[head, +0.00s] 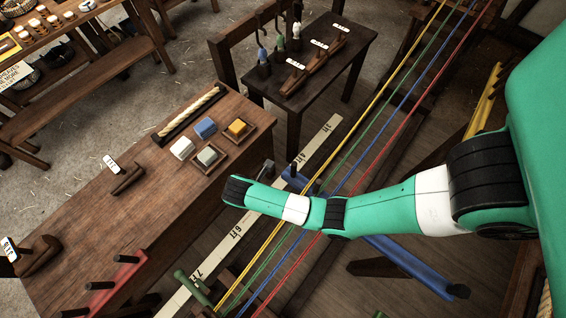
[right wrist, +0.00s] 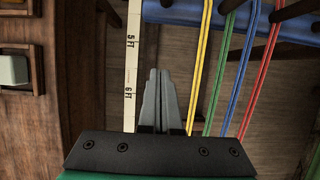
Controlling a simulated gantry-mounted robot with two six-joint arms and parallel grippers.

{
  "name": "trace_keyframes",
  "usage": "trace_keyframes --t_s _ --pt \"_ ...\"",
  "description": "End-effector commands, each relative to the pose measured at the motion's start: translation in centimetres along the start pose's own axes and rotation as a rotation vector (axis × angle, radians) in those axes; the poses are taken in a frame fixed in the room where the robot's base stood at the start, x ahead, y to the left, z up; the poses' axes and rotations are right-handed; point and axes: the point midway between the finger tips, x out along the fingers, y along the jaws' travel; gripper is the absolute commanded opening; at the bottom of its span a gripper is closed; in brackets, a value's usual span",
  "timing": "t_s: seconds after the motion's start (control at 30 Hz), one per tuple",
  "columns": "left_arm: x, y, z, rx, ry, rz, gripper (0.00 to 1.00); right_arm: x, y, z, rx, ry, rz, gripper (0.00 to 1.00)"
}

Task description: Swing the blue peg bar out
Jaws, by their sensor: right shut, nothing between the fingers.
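The blue peg bar (head: 415,268) runs crosswise beneath the stretched ropes, and my right arm hides its middle. Its far end and dark pegs show just beyond my gripper. In the right wrist view the blue bar (right wrist: 180,14) crosses the top, with dark pegs on it. My right gripper (head: 268,167) is shut and empty, left of the ropes. In the right wrist view its closed fingers (right wrist: 157,75) point toward the bar, between the measuring strip (right wrist: 132,62) and the yellow rope (right wrist: 200,70), apart from the bar. My left gripper is not in view.
Yellow, green, blue and red ropes (head: 390,115) run lengthwise beside the gripper. A bench (head: 75,230) with coloured blocks stands left; a small dark table (head: 345,75) stands behind. Other peg bars are red (head: 112,290), green (head: 192,290) and yellow (head: 484,100).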

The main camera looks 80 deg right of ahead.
Motion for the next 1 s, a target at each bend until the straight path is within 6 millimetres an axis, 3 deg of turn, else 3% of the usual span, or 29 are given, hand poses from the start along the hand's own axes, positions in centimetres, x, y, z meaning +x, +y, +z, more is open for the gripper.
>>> trace_keyframes --t_s 0.27,0.7,0.8,1.0 --pt "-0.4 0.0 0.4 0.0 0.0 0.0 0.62 1.5 0.0 0.0 0.0 -0.001 -0.001 0.0" --pt "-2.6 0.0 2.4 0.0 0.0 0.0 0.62 10.7 0.0 -0.1 0.001 -0.001 -0.001 0.0" --pt "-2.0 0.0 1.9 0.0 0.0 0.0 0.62 10.8 0.0 1.9 0.005 0.0 0.0 0.0" --pt "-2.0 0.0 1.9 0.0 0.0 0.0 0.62 11.4 0.1 3.6 0.002 0.001 0.002 0.0"
